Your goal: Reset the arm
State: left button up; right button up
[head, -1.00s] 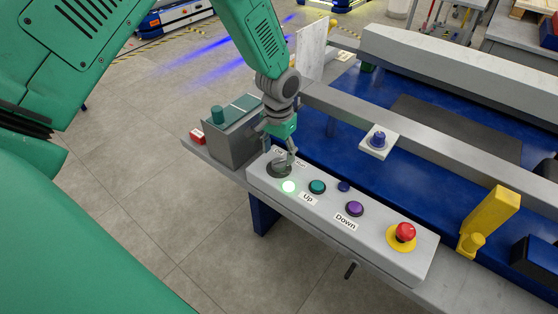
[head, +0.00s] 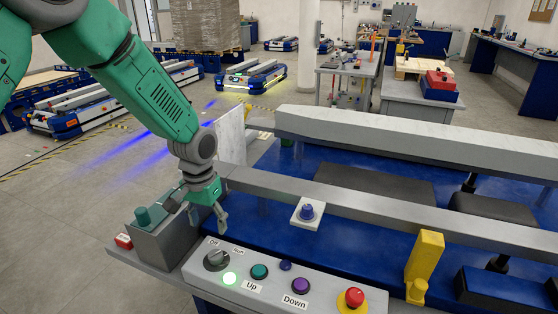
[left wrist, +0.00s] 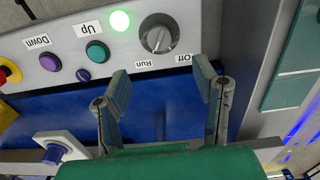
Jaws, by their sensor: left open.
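My left arm, green and grey, comes in from the left in the head view. Its gripper (head: 208,218) is open and empty, raised above the far edge of the grey control panel (head: 330,298). The panel carries a rotary Off/Run switch (head: 216,259), a lit green lamp (head: 229,278), a teal Up button (head: 259,271) and a purple Down button (head: 301,285). In the left wrist view the two fingers (left wrist: 163,92) stand apart, with the rotary switch (left wrist: 158,38) beyond their tips and not touched. My right gripper is not in view.
A red emergency button (head: 354,298) sits at the panel's right. A yellow post (head: 425,260) and a grey rail (head: 360,205) are on the blue lift cart.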

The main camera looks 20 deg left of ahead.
pick_arm(q)
jog(key=s+d+f, duration=0.4)
jog(key=s+f, duration=0.9)
jog(key=f, duration=0.1)
jog(key=s+f, duration=0.2)
jog(key=s, duration=0.6)
jog(key=s+f+b, duration=0.1)
jog(key=s+f, duration=0.2)
jog(key=s, duration=0.6)
jog(key=shift+a+t, duration=0.25)
jog(key=shift+t, duration=0.05)
jog(key=shift+w+f, duration=0.1)
jog(key=shift+w, duration=0.05)
